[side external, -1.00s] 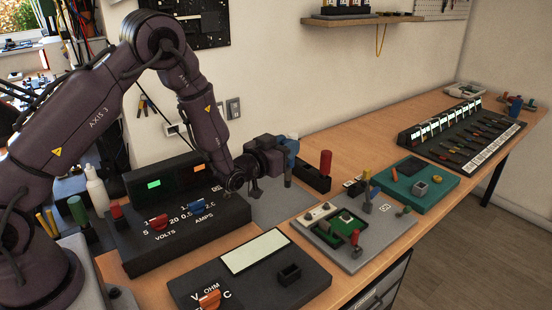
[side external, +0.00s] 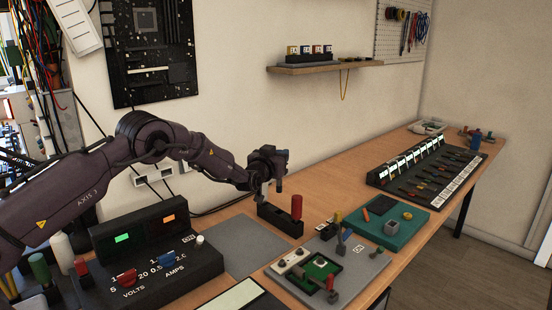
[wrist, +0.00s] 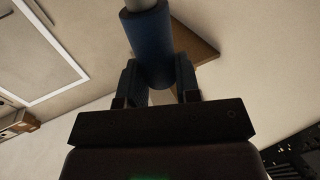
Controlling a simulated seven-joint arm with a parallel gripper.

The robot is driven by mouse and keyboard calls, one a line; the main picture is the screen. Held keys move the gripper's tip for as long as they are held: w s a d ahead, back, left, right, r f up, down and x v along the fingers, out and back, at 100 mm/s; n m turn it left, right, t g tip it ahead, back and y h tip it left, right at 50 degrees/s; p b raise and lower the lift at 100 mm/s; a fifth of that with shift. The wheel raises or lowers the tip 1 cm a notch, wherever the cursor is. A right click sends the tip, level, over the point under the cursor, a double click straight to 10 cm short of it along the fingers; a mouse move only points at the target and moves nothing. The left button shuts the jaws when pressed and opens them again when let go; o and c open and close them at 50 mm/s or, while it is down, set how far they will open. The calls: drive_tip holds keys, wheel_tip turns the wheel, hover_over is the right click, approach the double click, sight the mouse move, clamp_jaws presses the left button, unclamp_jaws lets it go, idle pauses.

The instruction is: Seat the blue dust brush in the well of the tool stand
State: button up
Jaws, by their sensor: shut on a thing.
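The blue dust brush (wrist: 151,47) is between the two fingers of my gripper (wrist: 155,85) in the wrist view. Its blue round handle has a pale grey section at the top edge of that picture. In the side view my gripper (side external: 272,166) is above the left end of the tool stand (side external: 279,222), a long black block. The held brush shows there only as a small dark blue shape (side external: 281,160). A red-handled tool (side external: 297,207) stands upright at the stand's right part. The stand's well and the brush's lower end are not clear.
A grey mat (side external: 243,248) lies left of the stand. A grey fixture board (side external: 345,275) with upright tools and a teal tray (side external: 400,225) lie to the right. The meter box (side external: 160,255) is at front left. A wall shelf (side external: 325,67) hangs behind.

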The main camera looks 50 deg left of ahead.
idle(0.3)
hover_over(278, 192)
drive_tip(key=shift+s+f, duration=0.1)
drive_tip(key=shift+f, duration=5.5)
drive_tip(key=o, duration=1)
drive_tip(key=shift+s, duration=0.15)
drive_tip(key=v, duration=1.2)
drive_tip(key=shift+s+d, duration=0.25)
drive_tip(key=shift+s, duration=0.05)
